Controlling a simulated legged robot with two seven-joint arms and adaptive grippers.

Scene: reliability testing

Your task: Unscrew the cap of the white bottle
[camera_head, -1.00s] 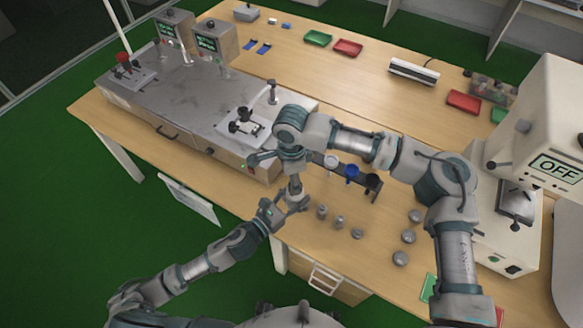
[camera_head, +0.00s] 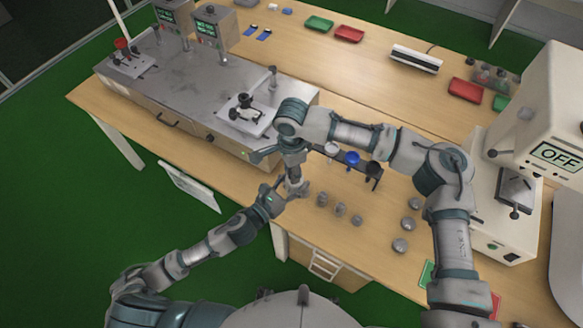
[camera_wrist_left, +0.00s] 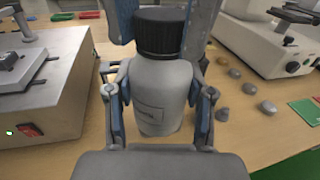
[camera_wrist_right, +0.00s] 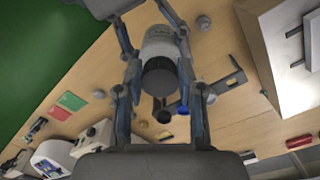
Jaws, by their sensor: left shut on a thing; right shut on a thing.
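The white bottle (camera_wrist_left: 158,88) stands upright in the left wrist view, with its ribbed black cap (camera_wrist_left: 161,32) on top. My left gripper (camera_head: 284,194) is shut around the bottle's body from the side, with one finger on each side. My right gripper (camera_head: 294,181) points down from above and is shut on the cap, its fingers on either side of it. In the right wrist view the cap (camera_wrist_right: 160,78) is between these fingers, with the bottle (camera_wrist_right: 162,42) beyond it. The cap sits at the bottle's neck; whether its thread is loose cannot be told.
Several small grey pieces (camera_head: 357,221) stand on the wooden table right of the grippers. A dark rack (camera_head: 371,171) with funnels is just behind them. A metal-topped unit (camera_head: 205,82) is at the left, and a white machine reading OFF (camera_head: 520,185) at the right.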

